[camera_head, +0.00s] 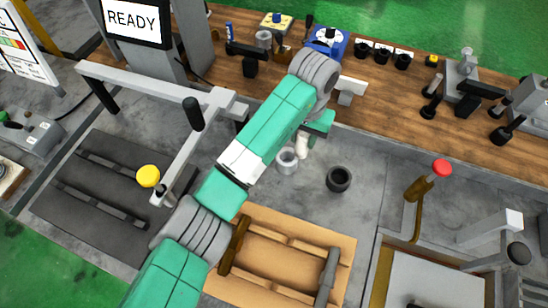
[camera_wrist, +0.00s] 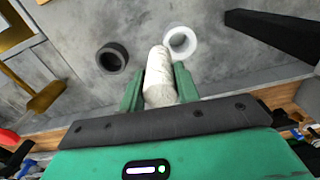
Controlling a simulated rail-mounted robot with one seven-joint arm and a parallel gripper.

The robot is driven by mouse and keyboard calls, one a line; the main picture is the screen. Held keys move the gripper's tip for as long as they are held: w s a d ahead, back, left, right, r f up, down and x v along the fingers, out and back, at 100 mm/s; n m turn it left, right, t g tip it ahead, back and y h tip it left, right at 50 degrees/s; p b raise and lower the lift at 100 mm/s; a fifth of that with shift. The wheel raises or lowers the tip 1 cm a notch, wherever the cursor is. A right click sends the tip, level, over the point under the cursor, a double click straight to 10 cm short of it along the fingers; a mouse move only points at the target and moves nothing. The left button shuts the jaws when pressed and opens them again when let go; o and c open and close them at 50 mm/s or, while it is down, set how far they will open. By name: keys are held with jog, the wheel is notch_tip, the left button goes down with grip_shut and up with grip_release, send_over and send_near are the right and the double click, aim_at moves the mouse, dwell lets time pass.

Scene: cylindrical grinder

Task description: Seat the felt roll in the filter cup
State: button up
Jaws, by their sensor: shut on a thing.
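My gripper (camera_wrist: 159,92) is shut on the felt roll (camera_wrist: 158,78), an off-white cylinder between the two green fingers. The roll also shows in the head view (camera_head: 302,146), below my wrist, with its upper part hidden by the gripper. A pale grey open cup (camera_head: 287,160) stands on the grey surface just left of the roll; it also shows in the wrist view (camera_wrist: 181,42), close to the roll's far end. A dark cup (camera_head: 339,179) stands to the right of it, also in the wrist view (camera_wrist: 112,57). Which one is the filter cup is not marked. Both look empty.
A wooden shelf (camera_head: 400,95) with several black cups and tools runs along the back. A cardboard-coloured tray (camera_head: 275,258) lies in front. A lever with a red knob (camera_head: 441,168) stands at right, and a grey frame with a yellow knob (camera_head: 148,176) at left.

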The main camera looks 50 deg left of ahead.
jog(key=s+a, duration=0.1)
jog(key=a, duration=0.3)
jog(key=shift+n, duration=0.3)
notch_tip(320, 180, down, 10)
jog(key=shift+s+r+b, duration=0.15)
jog(key=shift+r+b, duration=0.1)
jog(key=shift+b, duration=0.5)
jog(key=o, duration=1)
jog(key=shift+d+f, duration=0.1)
jog(key=shift+c, duration=0.2)
notch_tip(320, 180, up, 12)
jog(key=shift+r+p, duration=0.2)
jog(key=shift+p, duration=0.7)
